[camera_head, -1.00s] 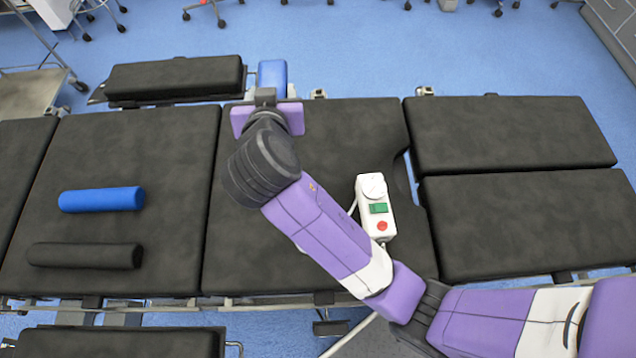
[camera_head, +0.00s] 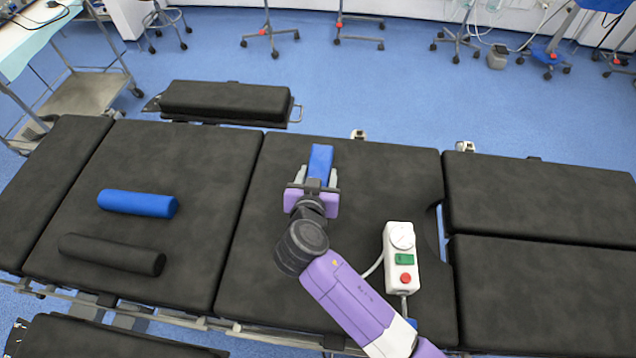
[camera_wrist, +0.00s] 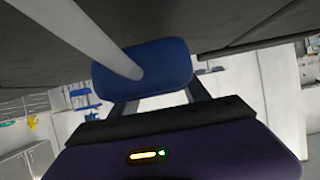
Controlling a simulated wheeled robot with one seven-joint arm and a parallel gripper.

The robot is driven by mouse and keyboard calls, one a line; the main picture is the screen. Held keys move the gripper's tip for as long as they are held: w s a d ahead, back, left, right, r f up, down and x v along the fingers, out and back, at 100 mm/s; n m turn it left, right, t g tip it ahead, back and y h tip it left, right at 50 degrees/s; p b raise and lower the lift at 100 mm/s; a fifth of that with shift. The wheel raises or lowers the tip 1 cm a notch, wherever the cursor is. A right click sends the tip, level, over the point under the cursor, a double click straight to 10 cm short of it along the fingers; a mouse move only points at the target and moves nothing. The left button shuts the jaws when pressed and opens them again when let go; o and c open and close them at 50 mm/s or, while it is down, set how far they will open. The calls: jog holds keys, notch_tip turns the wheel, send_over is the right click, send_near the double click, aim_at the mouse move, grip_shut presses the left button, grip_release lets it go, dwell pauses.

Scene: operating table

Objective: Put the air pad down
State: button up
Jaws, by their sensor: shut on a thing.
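The air pad, a blue block (camera_head: 320,160), is in my gripper (camera_head: 318,182), over the far part of the middle black table section (camera_head: 245,265). The gripper's fingers sit on either side of its near end. The wrist view shows the pad (camera_wrist: 165,78) between the fingers (camera_wrist: 160,105), with a pale tube (camera_wrist: 85,30) running to it. Dark padding fills the top of that view. I cannot tell whether the pad touches the table.
A white control unit (camera_head: 402,270) with a dial, green display and red button lies right of my arm. A blue roll (camera_head: 138,204) and a black roll (camera_head: 112,253) lie on the left section. A black armrest (camera_head: 225,100) stands beyond the far edge.

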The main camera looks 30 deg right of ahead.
jog(key=shift+f, duration=1.8)
jog(key=shift+f, duration=0.2)
jog(key=o, duration=1.5)
jog(key=shift+o, duration=0.2)
jog(key=shift+r, duration=0.2)
jog(key=b+v, duration=0.1)
jog(key=v, duration=1.1)
